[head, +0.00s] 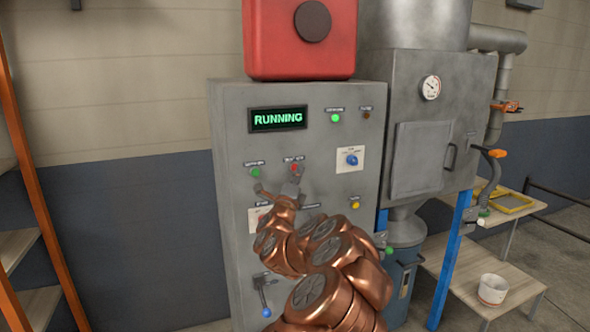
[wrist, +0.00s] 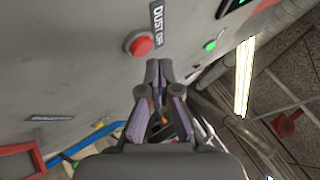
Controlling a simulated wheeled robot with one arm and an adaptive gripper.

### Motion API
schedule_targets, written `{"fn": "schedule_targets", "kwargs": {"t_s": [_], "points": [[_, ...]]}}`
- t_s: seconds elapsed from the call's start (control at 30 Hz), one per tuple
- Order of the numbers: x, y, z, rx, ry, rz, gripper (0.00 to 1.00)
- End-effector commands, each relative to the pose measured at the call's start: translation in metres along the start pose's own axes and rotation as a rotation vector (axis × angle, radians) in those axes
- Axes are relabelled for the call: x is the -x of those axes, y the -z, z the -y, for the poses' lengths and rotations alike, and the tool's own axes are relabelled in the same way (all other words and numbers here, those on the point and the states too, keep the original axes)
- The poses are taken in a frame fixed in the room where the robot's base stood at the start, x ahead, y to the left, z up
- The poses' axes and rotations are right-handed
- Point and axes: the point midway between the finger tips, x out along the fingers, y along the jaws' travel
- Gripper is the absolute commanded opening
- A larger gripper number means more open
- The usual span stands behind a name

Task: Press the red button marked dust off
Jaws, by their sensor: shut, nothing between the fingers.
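The red button (head: 294,168) is on the front of a grey control cabinet, right of a green button. In the wrist view the red button (wrist: 141,46) has a grey collar and a "DUST OFF" label (wrist: 157,22) beside it. My gripper (head: 290,188) is in front of the panel, just below the red button in the head view. In the wrist view my gripper (wrist: 159,66) is shut and empty, its tips close to the button, to its lower right. I see no clear contact. My arm hides part of the lower panel.
The cabinet display (head: 278,119) reads RUNNING. A green button (head: 255,172), a blue knob (head: 352,160) and a yellow button (head: 355,205) are nearby. A blue-tipped lever (head: 264,290) sticks out lower down. A grey dust collector (head: 420,130) stands at right.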

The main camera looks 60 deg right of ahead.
Motion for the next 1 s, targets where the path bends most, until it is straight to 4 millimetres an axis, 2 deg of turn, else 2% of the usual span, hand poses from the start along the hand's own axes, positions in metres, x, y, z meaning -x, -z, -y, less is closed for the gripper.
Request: {"fn": "schedule_targets", "kwargs": {"t_s": [1.0], "points": [[-0.0057,-0.0036,-0.0042,0.000,-0.001,0.000,0.00]]}}
